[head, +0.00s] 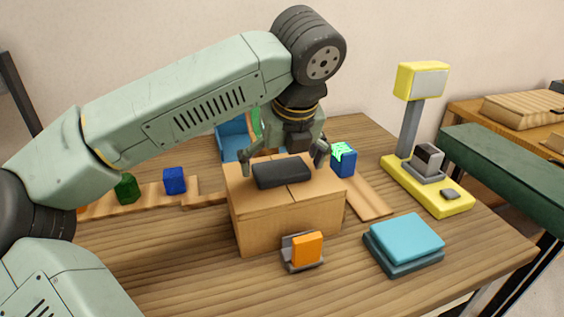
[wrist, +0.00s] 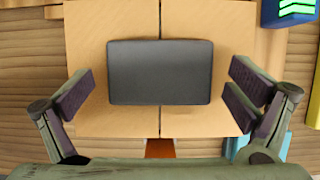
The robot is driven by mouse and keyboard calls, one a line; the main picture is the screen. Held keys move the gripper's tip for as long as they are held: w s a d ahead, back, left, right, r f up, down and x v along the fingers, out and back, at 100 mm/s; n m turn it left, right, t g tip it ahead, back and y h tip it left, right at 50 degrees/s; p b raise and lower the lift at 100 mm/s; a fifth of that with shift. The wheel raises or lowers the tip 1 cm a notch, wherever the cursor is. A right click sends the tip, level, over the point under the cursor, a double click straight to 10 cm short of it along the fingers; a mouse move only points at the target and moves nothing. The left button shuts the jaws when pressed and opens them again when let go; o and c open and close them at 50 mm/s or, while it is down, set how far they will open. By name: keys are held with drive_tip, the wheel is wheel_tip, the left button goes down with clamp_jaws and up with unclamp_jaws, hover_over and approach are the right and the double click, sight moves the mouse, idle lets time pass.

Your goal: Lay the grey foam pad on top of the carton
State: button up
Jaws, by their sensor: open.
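The grey foam pad (head: 282,173) is a dark flat rectangle lying on top of the carton (head: 290,224). In the wrist view the pad (wrist: 160,72) lies flat across the seam of the carton's top (wrist: 225,50), near its middle. My gripper (head: 284,160) is over the carton top. Its fingers are spread wide on either side of the pad. In the wrist view there is a clear gap between each finger and the pad, and my gripper (wrist: 160,92) holds nothing.
In front of the carton stands a small holder with an orange block (head: 307,248). Teal folded pads (head: 405,243) lie at the right front. A yellow stand (head: 428,185) is further right. Blue (head: 174,180) and green (head: 127,188) blocks stand at left; a blue block with a green-lit top (head: 343,161) stands behind.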

drive_tip(key=shift+r+p, duration=0.3)
drive_tip(key=b+v, duration=0.1)
drive_tip(key=v, duration=1)
drive_tip(key=shift+s+r+b, duration=0.25)
drive_tip(key=shift+r+b, duration=0.05)
